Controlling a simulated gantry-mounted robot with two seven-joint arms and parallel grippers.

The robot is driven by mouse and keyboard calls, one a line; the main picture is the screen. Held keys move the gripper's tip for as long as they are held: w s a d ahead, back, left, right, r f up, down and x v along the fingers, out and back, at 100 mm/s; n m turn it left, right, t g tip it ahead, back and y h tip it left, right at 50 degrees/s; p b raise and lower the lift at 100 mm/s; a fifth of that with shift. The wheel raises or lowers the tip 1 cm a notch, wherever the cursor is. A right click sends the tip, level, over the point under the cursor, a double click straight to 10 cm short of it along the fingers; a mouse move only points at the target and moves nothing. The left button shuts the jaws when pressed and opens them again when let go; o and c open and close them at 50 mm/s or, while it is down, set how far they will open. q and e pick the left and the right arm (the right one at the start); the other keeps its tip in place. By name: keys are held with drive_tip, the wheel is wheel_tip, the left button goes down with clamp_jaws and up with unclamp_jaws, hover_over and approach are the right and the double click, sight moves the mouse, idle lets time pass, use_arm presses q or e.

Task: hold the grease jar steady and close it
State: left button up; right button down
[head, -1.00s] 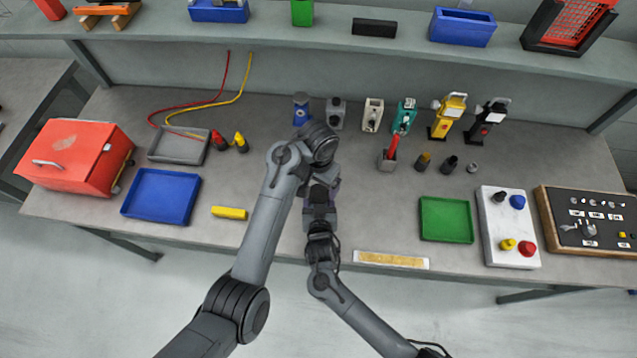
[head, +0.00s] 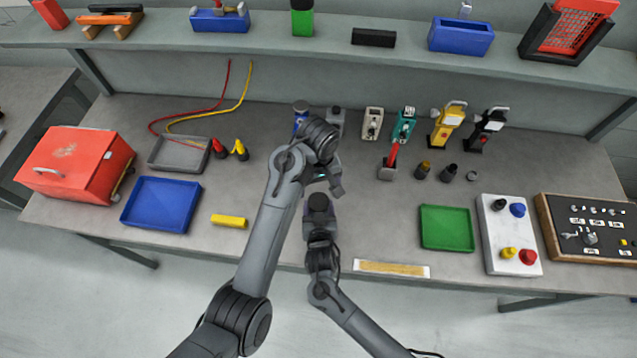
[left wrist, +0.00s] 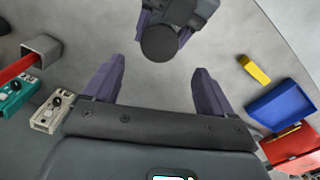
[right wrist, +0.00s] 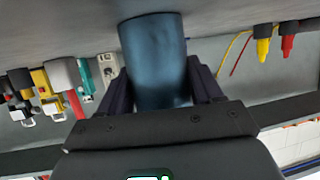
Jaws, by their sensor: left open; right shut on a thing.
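The grease jar appears as a dark blue-grey cylinder (right wrist: 153,50) in the right wrist view. My right gripper (right wrist: 158,85) is shut on it, with a finger on each side. In the head view the jar's dark round top (head: 318,202) shows at the end of my right arm, over the front middle of the table. In the left wrist view that flat dark disc (left wrist: 159,43) lies beyond my left fingertips, apart from them. I cannot tell if this is a seated lid. My left gripper (left wrist: 156,80) is open with nothing between its fingers. In the head view it (head: 330,181) is just behind the jar.
A blue tray (head: 129,217), yellow block (head: 229,221) and red toolbox (head: 112,178) are at left. A green tray (head: 447,244) and white button panel (head: 512,262) are at right. Several small devices stand along the back.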

sight(319, 201)
use_arm(q)
drive_tip(key=shift+f, duration=0.1)
drive_tip(key=shift+f, duration=4)
drive_tip(key=c, duration=1.1)
drive_tip(key=m, duration=0.5)
drive_tip(key=shift+m, duration=0.4)
drive_tip(key=m, duration=0.4)
